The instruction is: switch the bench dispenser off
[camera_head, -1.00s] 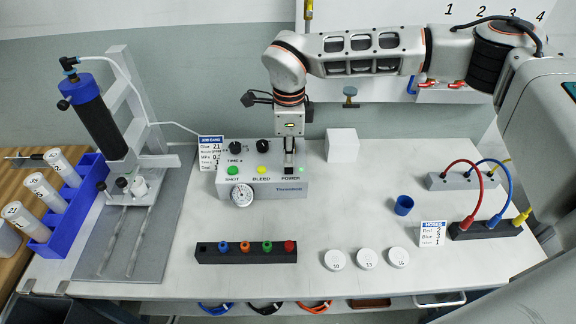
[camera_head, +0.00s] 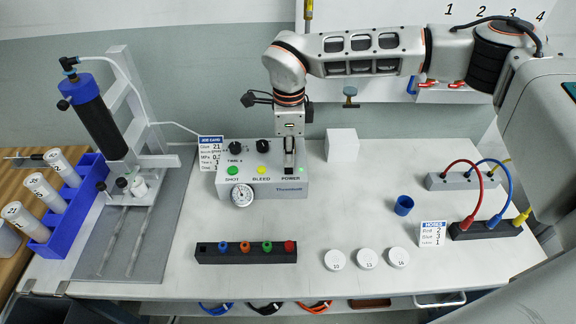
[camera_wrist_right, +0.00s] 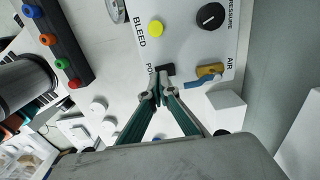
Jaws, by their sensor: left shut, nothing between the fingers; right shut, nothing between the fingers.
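The bench dispenser (camera_head: 262,187) is a grey box on the bench with a green SHOT button, a yellow BLEED button, dark knobs and a round gauge. Its POWER label is at the right of the front. My right gripper (camera_head: 289,170) is shut and empty, pointing down at the POWER area. In the right wrist view, the shut fingertips (camera_wrist_right: 158,92) are close to the black power switch (camera_wrist_right: 166,70) and partly cover its label. I cannot tell if they touch it or which way the switch is set. My left gripper is not in view.
A white block (camera_head: 342,145) stands right of the dispenser. A brass air valve with a blue lever (camera_wrist_right: 203,77) is near the fingers. A black rack (camera_head: 246,256) with coloured tips lies in front. A syringe stand (camera_head: 135,150) is at left, hose blocks (camera_head: 485,229) at right.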

